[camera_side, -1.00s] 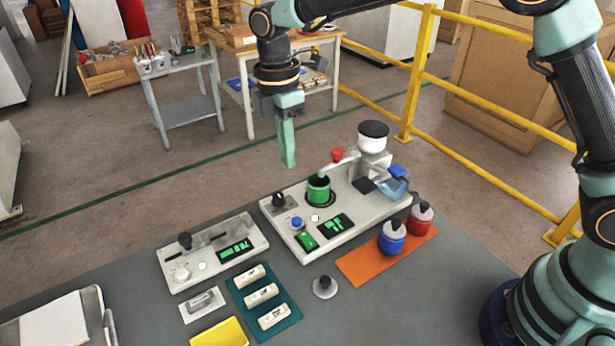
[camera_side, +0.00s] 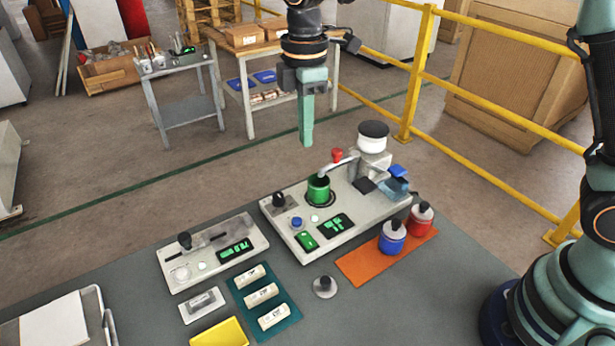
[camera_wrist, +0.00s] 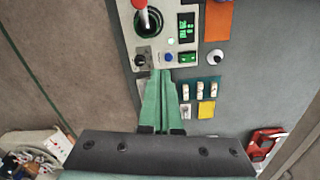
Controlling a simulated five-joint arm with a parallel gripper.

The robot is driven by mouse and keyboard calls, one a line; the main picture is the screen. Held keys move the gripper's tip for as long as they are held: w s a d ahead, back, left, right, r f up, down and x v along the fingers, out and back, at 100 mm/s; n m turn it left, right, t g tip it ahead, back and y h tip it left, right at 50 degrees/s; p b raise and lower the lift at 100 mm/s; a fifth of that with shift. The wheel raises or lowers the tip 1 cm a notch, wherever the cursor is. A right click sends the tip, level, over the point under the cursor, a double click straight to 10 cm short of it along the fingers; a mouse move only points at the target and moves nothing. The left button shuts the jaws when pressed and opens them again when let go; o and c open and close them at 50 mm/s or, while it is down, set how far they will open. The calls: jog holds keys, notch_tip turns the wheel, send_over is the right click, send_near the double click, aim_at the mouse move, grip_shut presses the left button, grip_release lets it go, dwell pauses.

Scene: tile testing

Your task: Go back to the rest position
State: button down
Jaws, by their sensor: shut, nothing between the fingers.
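My gripper (camera_side: 306,138) hangs pointing down in the side view, above and behind the larger test machine (camera_side: 345,238). Its green fingers are shut together and hold nothing. They are clear of the machine and touch nothing. In the wrist view my gripper (camera_wrist: 164,75) shows as two long green fingers with their tips together. Beyond the tips the machine's panel (camera_wrist: 168,45) shows, with a green display, a black knob and a blue button. No rest position is marked in the frames.
The machine carries a green cup (camera_side: 318,190), a red-knobbed lever (camera_side: 337,156) and a white hopper with a black lid (camera_side: 372,137). A smaller device (camera_side: 212,258) sits left. Yellow railing (camera_side: 480,109) stands behind.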

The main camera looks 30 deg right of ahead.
jog(key=s+d+r+m+t, duration=0.2)
jog(key=s+d+m, duration=0.5)
jog(key=d, duration=0.1)
jog(key=s+d+r+m+t, duration=0.3)
jog(key=s+d+m, duration=0.4)
jog(key=d+m, duration=0.1)
jog(key=shift+s+d+m+t, duration=0.3)
